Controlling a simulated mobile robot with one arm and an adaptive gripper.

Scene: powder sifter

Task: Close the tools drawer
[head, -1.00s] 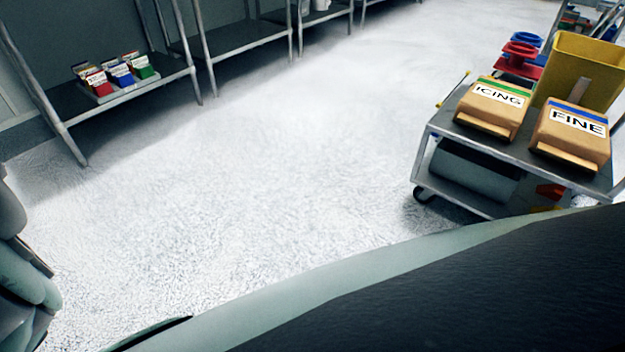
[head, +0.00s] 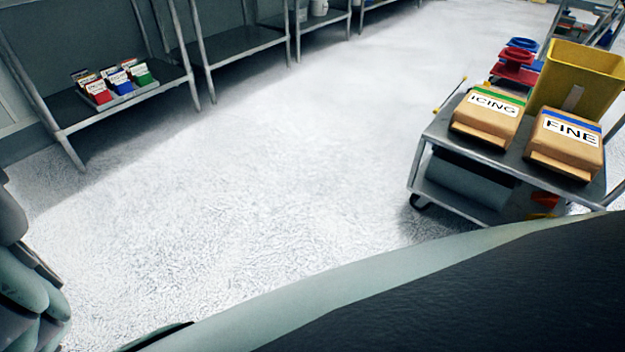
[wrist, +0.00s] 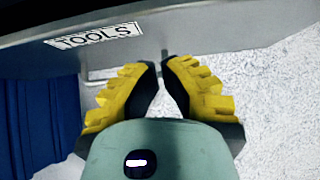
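In the wrist view, the tools drawer front (wrist: 215,35) is a grey metal panel across the top, with a white "TOOLS" label (wrist: 95,36). A thin metal handle (wrist: 100,75) runs along below the label, partly behind my left finger. My gripper (wrist: 160,66) has yellow ribbed fingers with dark pads. Its tips come nearly together at the right end of the handle, close to the panel; I cannot tell whether they touch it. Nothing shows held between the fingers. The head view does not show the drawer or gripper.
A blue ribbed object (wrist: 35,125) stands left below the drawer. In the head view, a cart (head: 440,130) holds ICING (head: 488,117) and FINE (head: 565,142) packages and a yellow bin (head: 578,75). Shelves (head: 240,38) line the back left. The floor (head: 260,170) between is clear.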

